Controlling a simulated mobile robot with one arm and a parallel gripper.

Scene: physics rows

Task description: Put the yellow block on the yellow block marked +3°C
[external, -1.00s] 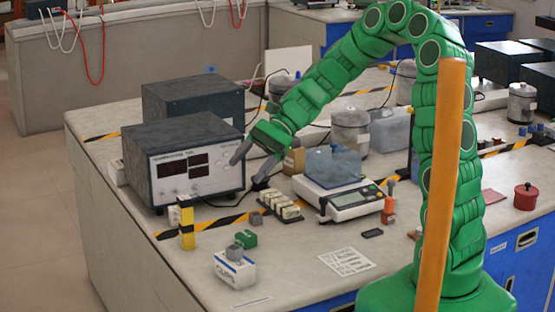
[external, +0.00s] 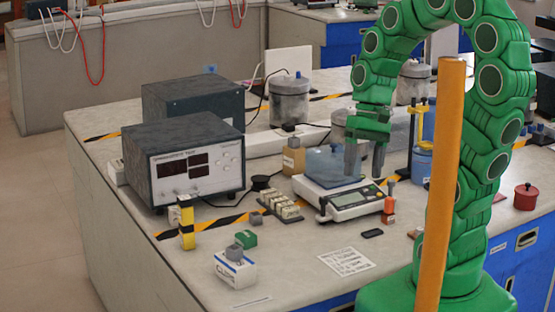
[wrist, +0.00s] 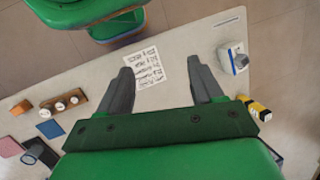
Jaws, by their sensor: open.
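A tall yellow block with a black band (external: 187,228) stands upright at the left front of the bench, with a small grey piece at its top. A yellow and black block, likely the same one, shows at the right in the wrist view (wrist: 257,108). I cannot read a +3°C mark on any block. My gripper (external: 364,172) is open and empty, pointing down near the scale, well to the right of the yellow block. In the wrist view my open gripper (wrist: 160,66) has nothing between its fingers.
A scale with a blue-topped pan (external: 350,203), a dark instrument box (external: 190,160), a rack of pale pieces (external: 282,206), a green block (external: 246,239) and a white box (external: 235,270) stand around. A printed sheet (external: 346,261) lies flat at the front.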

